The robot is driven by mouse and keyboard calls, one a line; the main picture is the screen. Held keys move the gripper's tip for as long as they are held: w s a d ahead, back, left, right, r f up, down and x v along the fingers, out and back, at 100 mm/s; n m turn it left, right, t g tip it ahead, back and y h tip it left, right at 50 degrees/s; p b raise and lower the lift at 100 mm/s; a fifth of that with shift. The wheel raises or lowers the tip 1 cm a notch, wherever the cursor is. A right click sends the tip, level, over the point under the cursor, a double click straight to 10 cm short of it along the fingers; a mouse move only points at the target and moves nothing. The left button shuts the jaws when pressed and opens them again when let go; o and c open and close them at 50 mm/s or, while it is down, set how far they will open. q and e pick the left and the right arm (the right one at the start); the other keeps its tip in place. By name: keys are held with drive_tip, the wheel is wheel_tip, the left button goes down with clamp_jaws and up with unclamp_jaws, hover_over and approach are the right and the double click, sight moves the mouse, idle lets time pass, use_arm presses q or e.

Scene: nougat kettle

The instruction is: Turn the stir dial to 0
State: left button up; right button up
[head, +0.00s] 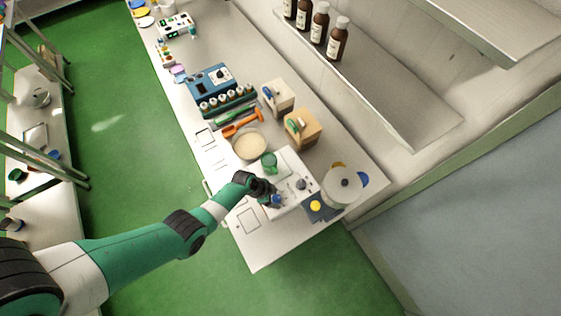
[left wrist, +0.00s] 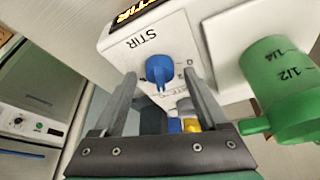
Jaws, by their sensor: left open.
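The blue stir dial (left wrist: 160,72) is on the front face of a white unit (left wrist: 118,45) marked STIR, with small markings beside it. In the left wrist view my left gripper (left wrist: 160,85) is open, with one finger on each side of the dial. I cannot tell whether the fingers touch it. The dial's pointer faces toward the gripper's palm; the exact mark it points at is too small to read. In the head view my left gripper (head: 270,194) is at the front of the white unit (head: 290,178), by the blue dial (head: 276,199). My right gripper is not in view.
A green measuring cup (left wrist: 285,85) stands close to the right of the fingers; it also shows in the head view (head: 269,163). A pot with a lid (head: 343,186) is to the right. A bowl of pale grains (head: 249,145) stands behind the unit. The front table corner (head: 255,258) is clear.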

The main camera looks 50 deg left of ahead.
use_arm(q)
clamp_jaws()
idle(0.3)
